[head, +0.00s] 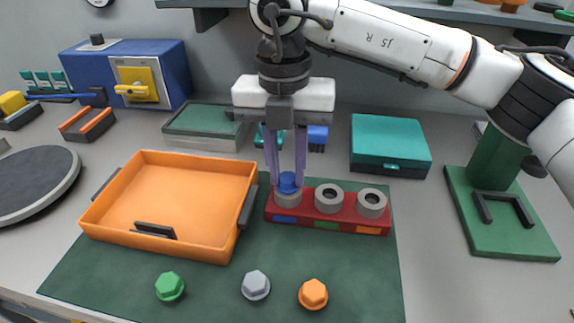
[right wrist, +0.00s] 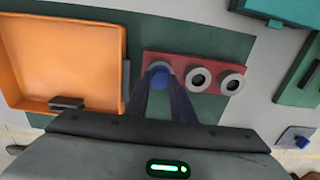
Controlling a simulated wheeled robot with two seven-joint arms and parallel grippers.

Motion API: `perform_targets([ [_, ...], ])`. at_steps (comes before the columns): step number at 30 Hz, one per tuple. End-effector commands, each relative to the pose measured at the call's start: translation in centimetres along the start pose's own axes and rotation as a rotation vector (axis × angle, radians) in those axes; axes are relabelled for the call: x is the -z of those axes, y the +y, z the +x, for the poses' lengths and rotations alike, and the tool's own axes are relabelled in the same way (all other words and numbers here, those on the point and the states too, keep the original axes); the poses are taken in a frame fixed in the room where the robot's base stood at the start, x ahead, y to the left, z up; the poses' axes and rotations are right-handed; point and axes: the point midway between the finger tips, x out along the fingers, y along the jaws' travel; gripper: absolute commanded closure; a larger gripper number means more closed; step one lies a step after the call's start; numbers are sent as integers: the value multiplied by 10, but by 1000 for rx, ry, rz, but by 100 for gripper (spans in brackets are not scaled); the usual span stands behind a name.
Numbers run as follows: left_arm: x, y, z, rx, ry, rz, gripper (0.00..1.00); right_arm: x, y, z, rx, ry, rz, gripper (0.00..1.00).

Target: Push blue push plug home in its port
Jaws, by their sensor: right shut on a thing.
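The blue push plug (head: 288,182) is at the leftmost grey port (head: 288,199) of the red port block (head: 326,224). My right gripper (head: 288,178) points straight down and is shut on the plug. In the right wrist view the blue plug (right wrist: 162,76) shows between the two fingertips, over the left end of the block. The plug's lower part is hidden in or behind the port's rim, so its depth is unclear. The other two ports (head: 329,199) are empty. A blue label marks the block's front under the plug's port. My left gripper is not in view.
An orange tray (head: 178,158) stands close to the left of the block on the green mat (head: 215,285). Green (head: 170,286), grey (head: 256,285) and orange (head: 313,294) hex plugs lie in front. A teal box (head: 390,145) and green stand (head: 510,225) are at the right.

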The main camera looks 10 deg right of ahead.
Motion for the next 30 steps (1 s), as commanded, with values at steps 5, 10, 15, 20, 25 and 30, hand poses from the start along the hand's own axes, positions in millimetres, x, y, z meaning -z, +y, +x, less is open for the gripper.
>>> perform_targets([
  [5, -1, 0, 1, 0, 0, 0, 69, 0, 0, 2, 0, 0, 0, 73],
  [10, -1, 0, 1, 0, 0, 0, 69, 0, 0, 2, 0, 0, 0, 56],
  [15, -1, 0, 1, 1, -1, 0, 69, 0, 0, 2, 0, 0, 0, 56],
  [20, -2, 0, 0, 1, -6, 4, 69, 0, 0, 2, 0, 0, 0, 56],
  [25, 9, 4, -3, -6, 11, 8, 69, 0, 1, -29, -3, -3, 0, 56],
  [30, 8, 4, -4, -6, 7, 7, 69, 0, 1, -65, -2, -3, 1, 56],
])
